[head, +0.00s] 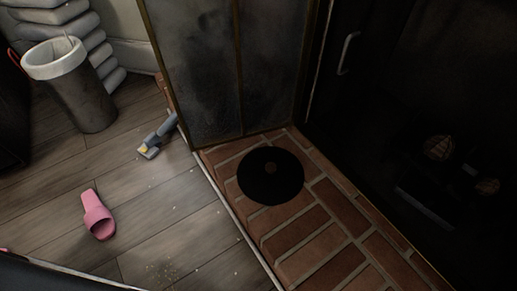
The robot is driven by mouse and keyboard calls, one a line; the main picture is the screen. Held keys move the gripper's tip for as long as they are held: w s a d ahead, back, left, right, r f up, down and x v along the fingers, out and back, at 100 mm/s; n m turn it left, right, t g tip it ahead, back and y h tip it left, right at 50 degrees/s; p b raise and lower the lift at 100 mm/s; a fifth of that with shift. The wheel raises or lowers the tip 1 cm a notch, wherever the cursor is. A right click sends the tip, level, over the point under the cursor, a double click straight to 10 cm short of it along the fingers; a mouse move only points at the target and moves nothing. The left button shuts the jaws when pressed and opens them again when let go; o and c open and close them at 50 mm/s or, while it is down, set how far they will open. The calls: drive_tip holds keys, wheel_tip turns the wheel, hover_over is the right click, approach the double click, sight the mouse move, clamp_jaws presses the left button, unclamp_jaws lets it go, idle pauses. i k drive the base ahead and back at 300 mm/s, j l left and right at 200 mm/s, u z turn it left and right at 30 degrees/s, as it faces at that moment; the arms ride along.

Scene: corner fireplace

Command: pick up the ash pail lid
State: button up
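A round, flat black disc, which looks like the ash pail lid (271,178), lies on the brick hearth (322,237) in the head view. A small dark brownish knob shows at its middle. It lies close to the bottom of a tall, sooty glass panel (215,65) with a thin brass-coloured frame. Nothing covers the disc. My gripper is not in view.
A dark fireplace front with a metal handle (348,53) stands right of the hearth. A grey bin with a pale rim (84,98) stands upper left, beside a ribbed white radiator (103,48). A grey tool (157,137) and a pink slipper (97,214) lie on the wood floor.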

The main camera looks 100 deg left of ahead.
sight(268, 176)
drive_tip(key=k+u, duration=0.1)
drive_tip(key=u, duration=1.85)
drive_tip(key=z, duration=2.4)
drive_tip(key=j+u, duration=0.1)
drive_tip(key=u, duration=0.4)
drive_tip(key=i+u, duration=0.1)
drive_tip(key=u, duration=0.9)
drive_tip(key=i+u, duration=0.15)
drive_tip(key=u, duration=0.85)
drive_tip(key=i+l, duration=0.05)
